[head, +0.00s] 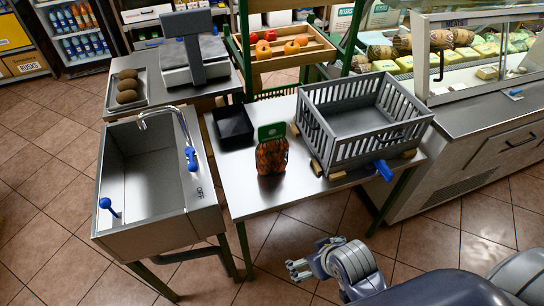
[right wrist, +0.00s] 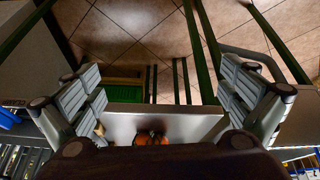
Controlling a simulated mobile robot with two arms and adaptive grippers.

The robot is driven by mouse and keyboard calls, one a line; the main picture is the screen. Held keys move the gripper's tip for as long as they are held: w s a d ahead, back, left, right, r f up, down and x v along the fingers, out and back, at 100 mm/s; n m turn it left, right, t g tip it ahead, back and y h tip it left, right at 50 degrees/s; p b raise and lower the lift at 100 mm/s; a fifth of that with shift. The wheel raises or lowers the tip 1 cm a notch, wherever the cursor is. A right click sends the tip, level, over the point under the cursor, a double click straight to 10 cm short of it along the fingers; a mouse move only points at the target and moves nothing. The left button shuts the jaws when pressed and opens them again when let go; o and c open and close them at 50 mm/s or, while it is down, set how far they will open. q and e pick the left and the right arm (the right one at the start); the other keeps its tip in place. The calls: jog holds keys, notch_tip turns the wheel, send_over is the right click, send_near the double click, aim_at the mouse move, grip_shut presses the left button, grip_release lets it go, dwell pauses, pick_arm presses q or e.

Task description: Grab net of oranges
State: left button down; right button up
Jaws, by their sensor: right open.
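The net of oranges (head: 271,158), with a green label on top, stands upright on the steel table (head: 245,193) near its front edge. Part of it shows small and dark orange at the lower middle of the right wrist view (right wrist: 152,138), partly hidden by a dark part in front. My right gripper (head: 299,269) is in front of the table, over the floor, below and to the right of the net in the head view. Its fingers (right wrist: 160,75) are spread wide with nothing between them. My left gripper is not in view.
A grey slatted crate (head: 358,121) stands right of the net, with a blue-handled object (head: 383,170) by its front. A black tray (head: 233,126) is behind left. A sink (head: 150,165) with a tap stands left, and a glass counter (head: 480,105) right. Open floor lies in front.

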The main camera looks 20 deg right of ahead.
jog(key=w+r+t, duration=0.3)
jog(key=w+r, duration=0.1)
jog(key=w, duration=0.4)
jog(key=w+r+t, duration=0.3)
jog(key=w+r, duration=0.1)
jog(key=w, duration=0.4)
jog(key=m+t, duration=0.1)
jog(key=t, duration=0.4)
send_near(272, 128)
jog(key=f, duration=0.1)
jog(key=w, duration=0.3)
jog(key=w+f+p, duration=0.1)
jog(key=w, duration=0.2)
jog(key=w+f+p, duration=0.1)
jog(key=w, duration=0.2)
jog(key=shift+w, duration=0.15)
jog(key=shift+w+f, duration=0.15)
jog(key=shift+w, duration=0.25)
jog(key=shift+c, duration=0.5)
jog(key=c, duration=1.9)
jog(key=shift+c, duration=1)
